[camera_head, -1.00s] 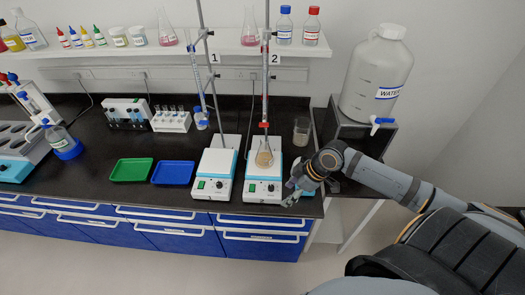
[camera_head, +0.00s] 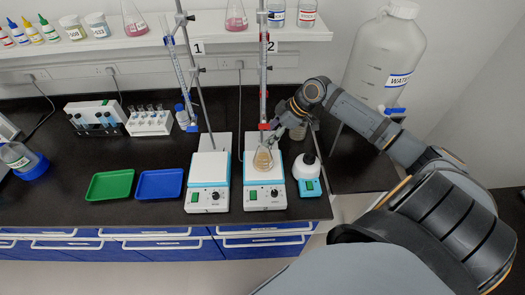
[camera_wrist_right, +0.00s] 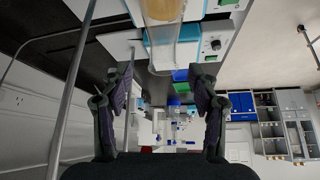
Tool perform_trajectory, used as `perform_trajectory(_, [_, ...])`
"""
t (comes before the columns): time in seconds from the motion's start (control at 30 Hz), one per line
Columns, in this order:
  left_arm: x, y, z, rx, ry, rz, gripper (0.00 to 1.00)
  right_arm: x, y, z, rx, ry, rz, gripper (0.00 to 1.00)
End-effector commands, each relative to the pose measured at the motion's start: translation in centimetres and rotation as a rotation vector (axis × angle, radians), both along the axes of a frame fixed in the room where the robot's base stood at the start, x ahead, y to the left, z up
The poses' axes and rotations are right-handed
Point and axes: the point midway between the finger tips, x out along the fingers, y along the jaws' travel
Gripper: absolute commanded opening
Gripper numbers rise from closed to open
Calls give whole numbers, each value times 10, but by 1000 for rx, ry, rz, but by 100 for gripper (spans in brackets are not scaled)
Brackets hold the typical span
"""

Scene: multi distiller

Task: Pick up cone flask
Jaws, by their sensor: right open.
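A cone flask (camera_head: 263,160) with amber liquid stands upright on the white plate of the right-hand stirrer, below the burette (camera_head: 264,85) by label 2. My right gripper (camera_head: 274,133) is beside the flask's neck, at its upper right. In the right wrist view its two fingers (camera_wrist_right: 162,85) are spread apart with nothing between them. The flask (camera_wrist_right: 176,48) shows there at the top, beyond the fingertips. Whether a finger touches the neck cannot be told. My left gripper is not in view.
Stand rods and burettes rise close to the flask. The left-hand stirrer (camera_head: 209,170) and a small device (camera_head: 307,171) with a dark-topped bottle flank it. Green (camera_head: 110,184) and blue (camera_head: 159,184) trays lie left. The shelf (camera_head: 150,42) hangs above.

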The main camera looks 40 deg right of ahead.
Motion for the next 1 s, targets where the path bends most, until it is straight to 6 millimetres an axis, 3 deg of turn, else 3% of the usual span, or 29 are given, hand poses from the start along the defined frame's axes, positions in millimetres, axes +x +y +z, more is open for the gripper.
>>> perform_trajectory(0.03, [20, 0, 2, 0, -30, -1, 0, 1, 2, -1, 3, -1, 0, 60])
perform_trajectory(0.1, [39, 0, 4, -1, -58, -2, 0, 1, 2, -3, 1, 1, 1, 60])
perform_trajectory(0.17, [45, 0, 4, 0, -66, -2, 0, 1, 2, -3, -1, 2, 1, 60])
perform_trajectory(0.27, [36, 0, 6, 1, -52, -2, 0, 2, 4, -6, 4, 2, -1, 60])
perform_trajectory(0.33, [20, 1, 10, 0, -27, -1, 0, 5, 7, -12, 7, 2, -2, 60])
perform_trajectory(0.43, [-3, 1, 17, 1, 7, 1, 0, 10, 11, -24, 9, 2, -2, 60])
perform_trajectory(0.53, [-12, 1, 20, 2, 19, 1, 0, 14, 15, -38, 6, 1, -2, 60])
perform_trajectory(0.67, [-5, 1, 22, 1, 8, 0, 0, 18, 19, -47, 2, 1, 0, 60])
perform_trajectory(0.87, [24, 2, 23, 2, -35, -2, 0, 18, 19, -50, 0, 1, 1, 60])
perform_trajectory(1.0, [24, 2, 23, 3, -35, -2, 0, 18, 19, -50, 0, 1, 1, 46])
